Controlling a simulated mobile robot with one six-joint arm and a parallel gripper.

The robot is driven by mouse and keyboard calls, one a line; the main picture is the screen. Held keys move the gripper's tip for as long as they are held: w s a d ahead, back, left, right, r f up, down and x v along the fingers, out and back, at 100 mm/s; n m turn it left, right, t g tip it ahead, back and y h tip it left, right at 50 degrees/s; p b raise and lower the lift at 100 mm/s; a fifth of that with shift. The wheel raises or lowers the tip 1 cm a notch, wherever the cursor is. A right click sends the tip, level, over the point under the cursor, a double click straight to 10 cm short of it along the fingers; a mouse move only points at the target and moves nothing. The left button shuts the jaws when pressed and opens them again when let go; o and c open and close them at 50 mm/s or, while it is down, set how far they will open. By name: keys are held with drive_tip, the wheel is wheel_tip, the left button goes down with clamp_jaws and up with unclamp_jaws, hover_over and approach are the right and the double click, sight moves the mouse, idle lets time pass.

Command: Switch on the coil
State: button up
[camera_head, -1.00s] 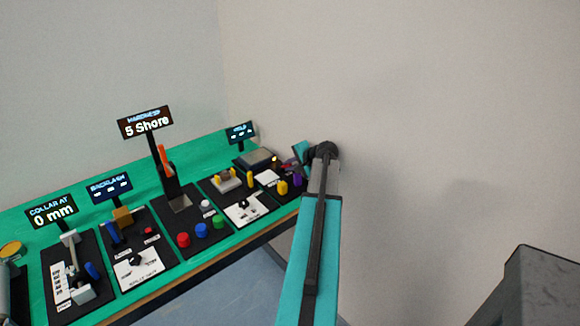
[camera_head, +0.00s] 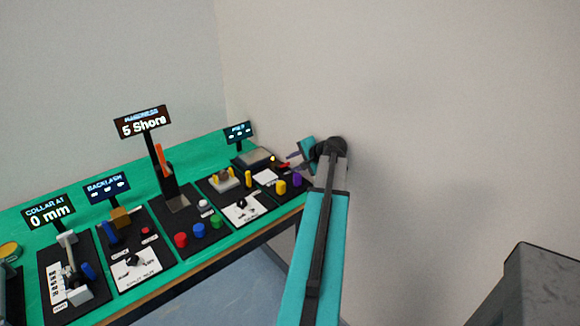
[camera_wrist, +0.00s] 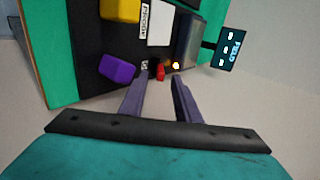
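The coil's panel stands at the far right end of the bench, by a small dark display reading what looks like FIELD (camera_wrist: 228,48); the display also shows in the head view (camera_head: 238,132). In the wrist view a small red part (camera_wrist: 160,71), perhaps the switch, is just beyond my fingertips. A small glowing yellow-orange lamp (camera_wrist: 176,65) is beside it. My gripper (camera_wrist: 162,82) is open, with two purple-grey fingers apart and nothing seen between them. In the head view my gripper (camera_head: 291,160) is at the panel's right edge. I cannot tell whether it touches the red part.
A purple block (camera_wrist: 117,68) is close left of my fingers, with a yellow block (camera_wrist: 120,9) beyond. A grey plate (camera_wrist: 188,42) lies near the display. Other panels with knobs and buttons (camera_head: 200,230) fill the bench leftward. A bare wall is close on the right.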

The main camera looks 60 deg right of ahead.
drive_tip(key=b+v, duration=0.1)
drive_tip(key=v, duration=0.8)
idle(0.4)
